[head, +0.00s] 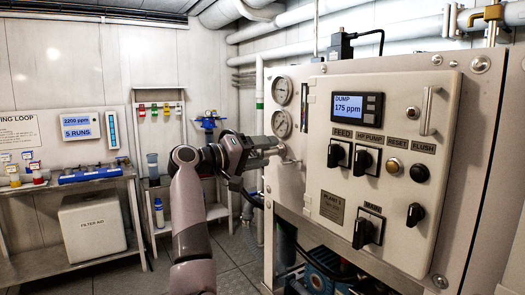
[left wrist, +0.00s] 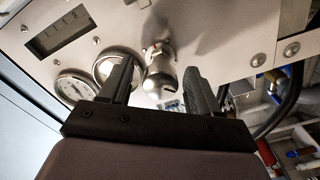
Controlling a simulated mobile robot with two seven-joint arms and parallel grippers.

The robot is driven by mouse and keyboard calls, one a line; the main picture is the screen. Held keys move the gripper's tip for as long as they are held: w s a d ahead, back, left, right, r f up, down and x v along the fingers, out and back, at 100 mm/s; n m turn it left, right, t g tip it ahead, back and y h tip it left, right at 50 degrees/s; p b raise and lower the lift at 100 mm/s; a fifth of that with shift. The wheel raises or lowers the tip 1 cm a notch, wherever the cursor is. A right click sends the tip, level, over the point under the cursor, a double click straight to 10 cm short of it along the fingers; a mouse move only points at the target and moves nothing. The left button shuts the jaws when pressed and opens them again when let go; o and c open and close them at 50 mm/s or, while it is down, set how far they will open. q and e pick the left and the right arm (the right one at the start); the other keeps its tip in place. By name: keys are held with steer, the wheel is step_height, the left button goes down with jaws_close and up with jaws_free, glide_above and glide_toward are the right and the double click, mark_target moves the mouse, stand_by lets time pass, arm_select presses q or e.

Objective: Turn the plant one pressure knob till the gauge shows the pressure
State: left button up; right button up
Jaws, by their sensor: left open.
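The metal pressure knob (left wrist: 160,80) shows in the left wrist view, a rounded silver piece standing out from the panel face. My left gripper (left wrist: 160,68) is open, with one dark finger on each side of the knob; I cannot tell whether they touch it. In the head view my left gripper (head: 280,150) is at the panel just below the two round gauges, and the knob is hard to make out there. The upper gauge (head: 282,91) and lower gauge (head: 282,123) are too small to read. My right gripper is not in view.
A control box (head: 385,150) with black switches and a display reading DUMP 175 ppm stands right of the gauges. Pipes run above. A shelf (head: 70,183) with bottles and a white box (head: 92,222) stand at left. The floor between is clear.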

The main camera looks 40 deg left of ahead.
arm_select(q)
steer(key=c, duration=1)
steer(key=shift+c, duration=0.2)
